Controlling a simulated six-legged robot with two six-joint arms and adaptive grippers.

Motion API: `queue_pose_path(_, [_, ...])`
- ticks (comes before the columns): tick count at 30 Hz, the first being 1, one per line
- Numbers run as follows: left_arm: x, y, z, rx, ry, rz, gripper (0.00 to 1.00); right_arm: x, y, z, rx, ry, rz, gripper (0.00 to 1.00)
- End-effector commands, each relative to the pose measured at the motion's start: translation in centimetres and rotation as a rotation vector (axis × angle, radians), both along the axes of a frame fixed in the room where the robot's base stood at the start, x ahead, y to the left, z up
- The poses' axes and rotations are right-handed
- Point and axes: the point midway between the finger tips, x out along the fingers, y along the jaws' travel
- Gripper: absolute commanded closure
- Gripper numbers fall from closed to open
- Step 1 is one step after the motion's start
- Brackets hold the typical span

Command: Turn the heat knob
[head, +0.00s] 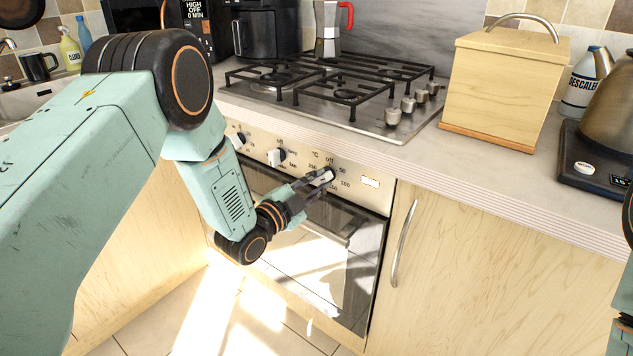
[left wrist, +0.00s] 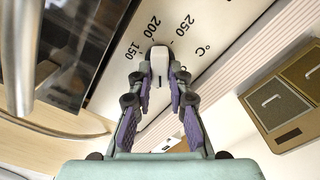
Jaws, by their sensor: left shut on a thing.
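The heat knob (left wrist: 159,62) is a pale knob on the oven's front panel, with °C numbers such as 150, 200 and 250 printed around it. In the head view the knob (head: 326,174) is the rightmost on the panel and is partly covered by my fingers. My left gripper (head: 310,184) reaches it from the lower left and is shut on it. In the left wrist view my left gripper (left wrist: 160,84) has its purple-padded fingers on both sides of the knob. My right gripper is not in view; only a bit of my right arm shows at the right edge.
The oven door (head: 330,245) with its handle is just below the panel. The hob (head: 340,95) and its knobs lie above. A wooden bread box (head: 500,85) and a kettle (head: 608,105) stand on the worktop. Two more panel knobs, one here (head: 277,156), are to the left.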

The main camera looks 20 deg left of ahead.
Motion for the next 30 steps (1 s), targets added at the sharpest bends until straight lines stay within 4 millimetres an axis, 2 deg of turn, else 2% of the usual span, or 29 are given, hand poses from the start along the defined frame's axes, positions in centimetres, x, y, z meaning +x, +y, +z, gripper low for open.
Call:
queue_pose_path(13, [0.06, 0.03, 0.08, 0.008, -0.005, 0.0, 1.0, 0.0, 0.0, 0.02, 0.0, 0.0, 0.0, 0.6])
queue_pose_path(14, [0.06, 0.03, 0.08, 0.008, -0.005, 0.0, 0.81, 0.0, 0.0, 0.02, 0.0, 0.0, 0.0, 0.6])
queue_pose_path(21, [0.04, 0.02, 0.05, 0.007, -0.003, 0.001, 0.6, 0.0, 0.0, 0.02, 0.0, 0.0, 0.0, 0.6])
queue_pose_path(30, [-0.05, 0.04, 0.02, 0.006, -0.003, 0.001, 0.59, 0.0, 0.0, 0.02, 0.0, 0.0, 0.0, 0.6])
